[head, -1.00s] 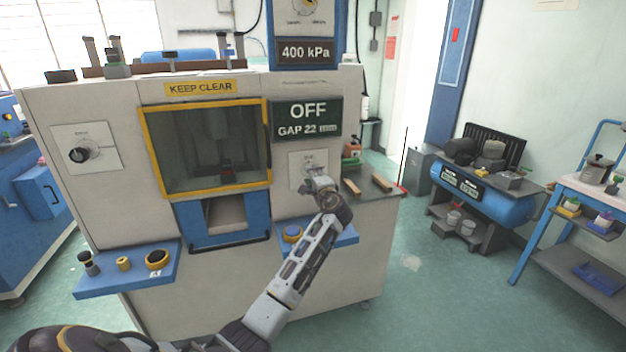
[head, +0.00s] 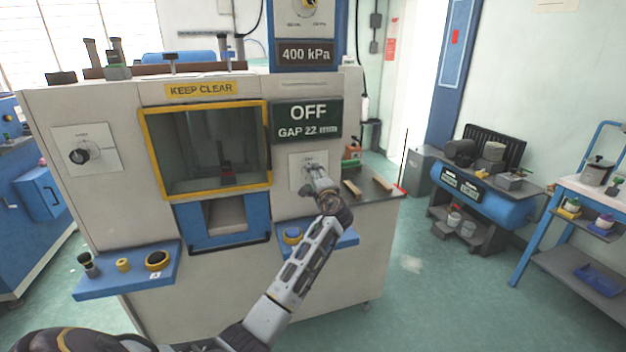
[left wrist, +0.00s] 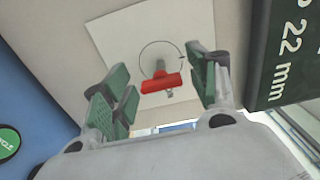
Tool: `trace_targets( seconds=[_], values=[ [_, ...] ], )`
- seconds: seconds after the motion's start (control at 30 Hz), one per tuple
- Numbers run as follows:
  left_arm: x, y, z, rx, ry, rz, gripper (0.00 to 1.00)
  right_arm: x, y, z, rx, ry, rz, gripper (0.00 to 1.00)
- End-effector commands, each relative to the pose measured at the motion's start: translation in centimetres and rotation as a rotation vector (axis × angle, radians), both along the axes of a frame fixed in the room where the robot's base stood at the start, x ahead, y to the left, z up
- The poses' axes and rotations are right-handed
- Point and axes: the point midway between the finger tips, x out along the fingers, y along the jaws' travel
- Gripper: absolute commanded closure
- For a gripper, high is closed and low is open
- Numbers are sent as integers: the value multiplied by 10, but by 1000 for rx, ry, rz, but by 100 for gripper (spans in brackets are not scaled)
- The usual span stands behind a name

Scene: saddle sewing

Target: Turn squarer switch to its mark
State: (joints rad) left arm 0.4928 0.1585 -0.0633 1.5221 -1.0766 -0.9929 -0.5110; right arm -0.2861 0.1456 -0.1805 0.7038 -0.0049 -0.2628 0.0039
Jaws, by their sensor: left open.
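The switch has a red bar handle (left wrist: 161,83) on a pale square plate, with a thin circle and a small dark mark on the circle's right side, in the left wrist view. In the head view its plate (head: 296,170) is on the machine front below the OFF / GAP 22 mm display, with the handle mostly hidden by my gripper. My left gripper (head: 313,171) is open in front of the plate. In the left wrist view its green fingertips (left wrist: 165,72) are on either side of the handle, with visible gaps. My right gripper is not in view.
The dark display (head: 306,120) is just above the plate. A yellow-framed window (head: 268,150) is to its left, and a blue shelf with a button (head: 293,236) is below. A side counter (head: 385,185) with wooden-handled tools is to the right.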

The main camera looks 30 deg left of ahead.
Motion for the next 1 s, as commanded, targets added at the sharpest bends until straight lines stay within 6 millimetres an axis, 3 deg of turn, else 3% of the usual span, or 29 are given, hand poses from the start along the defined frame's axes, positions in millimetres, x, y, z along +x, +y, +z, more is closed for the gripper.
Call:
trace_targets(
  seconds=[1.0],
  values=[
    [-73, -85, -1, -2, 1, 0, 41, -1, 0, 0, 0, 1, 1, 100]
  ],
)
